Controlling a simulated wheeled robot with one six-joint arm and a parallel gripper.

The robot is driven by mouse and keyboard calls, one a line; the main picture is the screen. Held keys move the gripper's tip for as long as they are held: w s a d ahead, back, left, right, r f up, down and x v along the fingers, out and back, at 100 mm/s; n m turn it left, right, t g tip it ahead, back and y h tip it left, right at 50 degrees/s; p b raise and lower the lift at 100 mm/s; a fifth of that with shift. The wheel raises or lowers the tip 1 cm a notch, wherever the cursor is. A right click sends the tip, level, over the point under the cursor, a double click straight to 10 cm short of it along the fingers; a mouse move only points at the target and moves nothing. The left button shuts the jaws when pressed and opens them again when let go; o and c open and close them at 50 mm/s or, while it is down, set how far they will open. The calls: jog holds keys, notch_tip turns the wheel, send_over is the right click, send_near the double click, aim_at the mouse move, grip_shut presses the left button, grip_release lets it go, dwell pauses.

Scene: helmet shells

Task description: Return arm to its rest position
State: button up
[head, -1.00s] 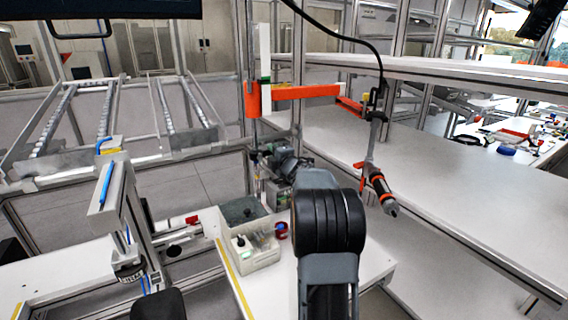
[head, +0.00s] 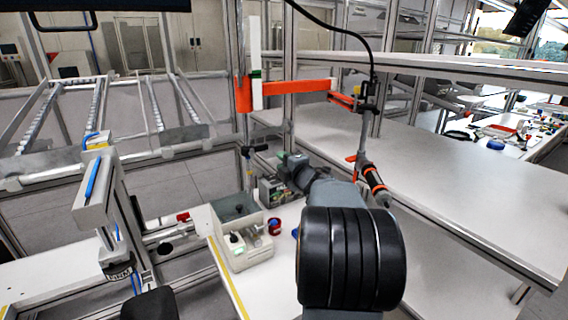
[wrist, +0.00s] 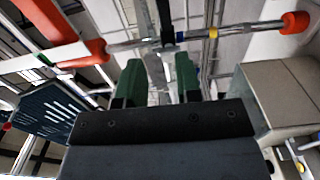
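My gripper (wrist: 158,82) shows in the wrist view with its two green fingers apart and nothing between them, so it is open and empty. In the head view my arm (head: 352,258) rises from the bottom edge, with its black ribbed joint large in front. The arm's far end (head: 290,172) is over the back of the white bench, near the grey box. The fingertips are too small and partly hidden there to make out. No helmet shell can be made out in either view.
A white bench (head: 212,262) holds a box with small parts (head: 248,248) and a red-and-blue item (head: 274,226). An orange arm (head: 300,87) carries a hanging screwdriver-like tool (head: 371,180) close to my arm. A long grey table (head: 450,180) lies right, mostly bare.

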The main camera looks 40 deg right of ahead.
dwell(0.4)
jog(key=s+d+f+m+g+h, duration=0.45)
jog(key=f+m+g, duration=0.2)
jog(key=m, duration=0.35)
jog(key=s+a+f+m+g+p, duration=0.2)
jog(key=s+a+f+m+g, duration=0.2)
jog(key=s+a+m, duration=0.15)
jog(key=s+a+r+g+y+p, duration=0.2)
jog(key=s+a, duration=0.3)
jog(key=a, duration=0.9)
jog(key=s+a+r+g+y+p, duration=0.1)
jog(key=s+a+y+p, duration=0.4)
jog(key=a, duration=0.9)
jog(key=shift+s+r+m+g, duration=0.15)
jog(key=shift+r+m+g, duration=0.2)
jog(key=shift+r, duration=0.25)
